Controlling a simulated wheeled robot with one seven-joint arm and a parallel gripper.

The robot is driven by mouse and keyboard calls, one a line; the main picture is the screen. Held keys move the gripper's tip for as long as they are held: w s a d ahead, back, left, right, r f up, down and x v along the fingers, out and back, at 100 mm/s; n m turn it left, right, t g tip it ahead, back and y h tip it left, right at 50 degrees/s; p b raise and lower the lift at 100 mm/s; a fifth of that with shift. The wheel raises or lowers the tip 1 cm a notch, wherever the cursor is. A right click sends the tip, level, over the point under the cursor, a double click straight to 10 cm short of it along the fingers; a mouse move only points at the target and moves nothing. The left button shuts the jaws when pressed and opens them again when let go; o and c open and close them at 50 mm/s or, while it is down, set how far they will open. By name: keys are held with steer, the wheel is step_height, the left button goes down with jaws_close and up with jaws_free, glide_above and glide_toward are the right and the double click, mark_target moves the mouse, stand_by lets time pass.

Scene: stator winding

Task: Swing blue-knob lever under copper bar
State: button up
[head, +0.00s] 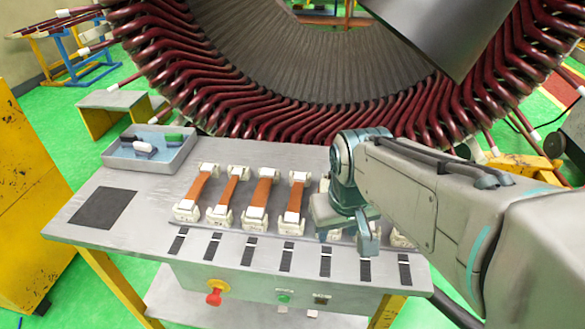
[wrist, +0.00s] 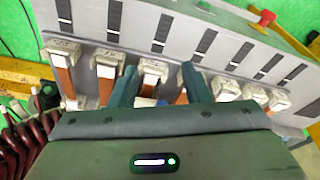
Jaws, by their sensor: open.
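Several copper bars (head: 262,192) lie side by side on the grey bench, each running between white end blocks. My gripper (head: 345,228) is low over the right part of the row and hides the bars there. In the wrist view my gripper (wrist: 161,75) is open, its two green fingers on either side of one copper bar (wrist: 151,81) with a white end block. I cannot tell whether the fingers touch anything. A small bluish patch (wrist: 163,102) shows between the fingers at the palm edge; I cannot tell whether it is the lever's blue knob. No lever is clearly visible.
The grey bench (head: 115,232) has black strips in front of the bars and a red knob (head: 215,297) on its front panel. A blue-grey tray (head: 178,158) of small parts stands at the back left. The large stator (head: 300,115) with dark red coils stands close behind the bench.

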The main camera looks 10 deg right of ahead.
steer(key=w+r+n+g+p, duration=0.2)
steer(key=w+r+n+p, duration=0.3)
steer(key=w+r+p, duration=0.5)
steer(key=f, duration=0.4)
steer(key=w+f, duration=0.1)
steer(key=f, duration=0.3)
steer(key=f+b, duration=0.1)
steer(key=f, duration=0.4)
steer(key=shift+w, duration=0.35)
jaws_close()
